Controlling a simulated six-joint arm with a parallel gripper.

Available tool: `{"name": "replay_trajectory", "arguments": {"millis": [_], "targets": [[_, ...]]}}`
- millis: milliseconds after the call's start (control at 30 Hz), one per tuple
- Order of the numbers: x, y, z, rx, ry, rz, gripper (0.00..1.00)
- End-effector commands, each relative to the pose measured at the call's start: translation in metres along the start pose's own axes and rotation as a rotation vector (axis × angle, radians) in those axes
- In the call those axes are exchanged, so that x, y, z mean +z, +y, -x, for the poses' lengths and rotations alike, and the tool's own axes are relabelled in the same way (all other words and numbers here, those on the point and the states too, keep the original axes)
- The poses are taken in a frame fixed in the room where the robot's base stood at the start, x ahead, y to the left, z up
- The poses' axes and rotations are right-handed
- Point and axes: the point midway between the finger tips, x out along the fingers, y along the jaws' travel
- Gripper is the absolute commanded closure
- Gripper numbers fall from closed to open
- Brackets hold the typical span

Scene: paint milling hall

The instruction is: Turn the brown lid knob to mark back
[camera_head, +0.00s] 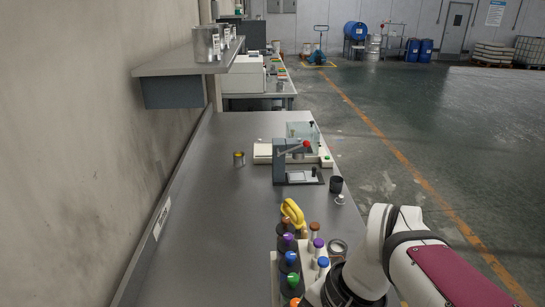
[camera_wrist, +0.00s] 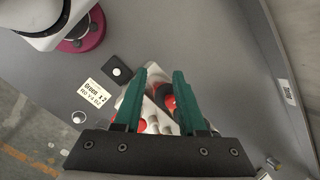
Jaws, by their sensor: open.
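In the head view a white rack (camera_head: 275,264) near the bottom holds dark bottles with coloured lids. A brown lid (camera_head: 314,226) tops the right row, beyond a purple one (camera_head: 318,243) and a blue one (camera_head: 323,262). I cannot tell which is the knob, and no mark is readable. My gripper (camera_wrist: 166,71) shows in the wrist view with its two green fingers apart. White and red parts and a dark round thing show between and below the fingers; no brown lid is clear there.
A printed label (camera_wrist: 94,93) lies left of my fingers. The bench's left part is clear, beside the wall.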

Motion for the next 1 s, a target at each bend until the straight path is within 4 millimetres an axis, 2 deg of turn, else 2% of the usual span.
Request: {"name": "replay_trajectory", "arguments": {"millis": [167, 233, 267, 333, 367, 400, 467, 500, 600, 700, 833, 1000], "targets": [[0.000, 0.000, 0.000, 0.000, -0.001, 0.000, 0.60], [-0.003, -0.003, 0.002, -0.005, -0.007, -0.013, 0.47], [-0.007, -0.009, 0.004, -0.014, -0.018, -0.034, 0.42], [-0.029, -0.034, 0.018, -0.059, -0.075, -0.138, 0.42], [-0.045, -0.049, 0.026, -0.090, -0.112, -0.202, 0.42], [-0.071, -0.071, 0.037, -0.138, -0.172, -0.299, 0.42], [-0.117, -0.098, 0.052, -0.220, -0.275, -0.447, 0.42], [-0.148, -0.111, 0.060, -0.273, -0.345, -0.535, 0.42], [-0.218, -0.125, 0.074, -0.395, -0.506, -0.707, 0.42], [-0.265, -0.122, 0.080, -0.481, -0.626, -0.806, 0.42], [-0.288, -0.118, 0.082, -0.529, -0.700, -0.853, 0.42], [-0.278, -0.137, 0.064, -0.531, -0.709, -0.854, 0.42]]}}
